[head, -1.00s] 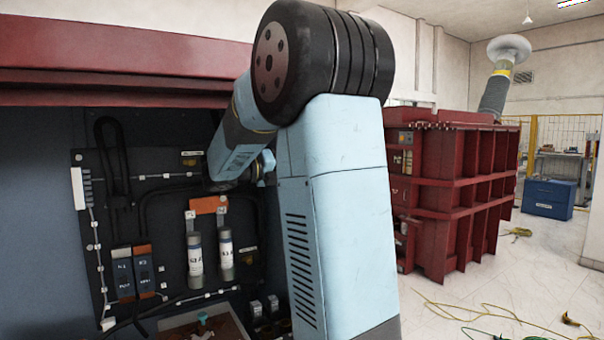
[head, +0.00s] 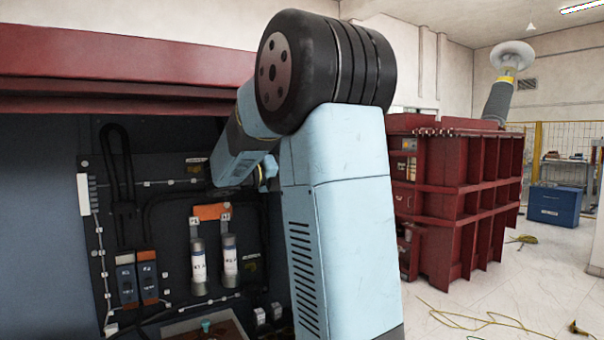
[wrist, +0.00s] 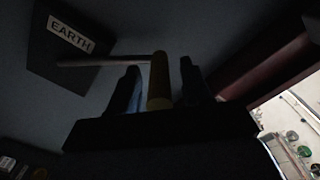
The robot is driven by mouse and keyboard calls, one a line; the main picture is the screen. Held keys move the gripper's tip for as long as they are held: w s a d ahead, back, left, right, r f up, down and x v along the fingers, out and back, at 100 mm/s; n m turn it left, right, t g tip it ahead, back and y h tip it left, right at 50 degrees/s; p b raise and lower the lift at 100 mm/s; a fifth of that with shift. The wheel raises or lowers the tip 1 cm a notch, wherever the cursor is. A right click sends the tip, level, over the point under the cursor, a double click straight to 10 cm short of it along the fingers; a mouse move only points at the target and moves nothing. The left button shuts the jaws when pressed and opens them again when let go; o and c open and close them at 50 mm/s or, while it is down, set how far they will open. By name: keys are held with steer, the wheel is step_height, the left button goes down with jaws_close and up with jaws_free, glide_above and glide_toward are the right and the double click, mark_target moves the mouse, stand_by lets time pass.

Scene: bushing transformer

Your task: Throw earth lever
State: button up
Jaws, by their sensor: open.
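In the wrist view, a dark box with a white EARTH label (wrist: 71,34) is at the top left. A thin lever arm (wrist: 105,62) runs from the box to the right and ends at an upright yellow handle (wrist: 159,85). My gripper (wrist: 161,78) is open, with one dark finger on each side of the yellow handle. The picture is dark, and I cannot tell whether either finger touches it. In the head view my arm hides the gripper and lever.
In the head view an open dark panel holds two grey cylinders (head: 198,268) and a pair of switch blocks (head: 126,282). A red beam (head: 110,75) crosses above it. A red ribbed transformer tank (head: 450,200) stands to the right. Yellow cables (head: 470,318) lie on the floor.

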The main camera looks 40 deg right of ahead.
steer(key=w+a, duration=0.1)
steer(key=a, duration=1.2)
steer(key=shift+w+a, duration=0.15)
steer(key=shift+a, duration=0.2)
steer(key=shift+f, duration=0.1)
steer(key=s+f+m+t+y, duration=0.1)
steer(key=s+f+m+y, duration=0.45)
steer(key=s, duration=0.25)
steer(key=s+f+m+t+y, duration=0.1)
steer(key=s+f+m+y, duration=0.35)
steer(key=s+m, duration=0.35)
steer(key=s+a+f+m+t+y, duration=0.5)
steer(key=s+a+m+y, duration=0.3)
steer(key=m, duration=0.5)
steer(key=s+a+f, duration=0.1)
steer(key=a, duration=0.1)
steer(key=shift+s+a+f, duration=0.15)
steer(key=shift+s+a, duration=0.05)
steer(key=shift+a, duration=0.2)
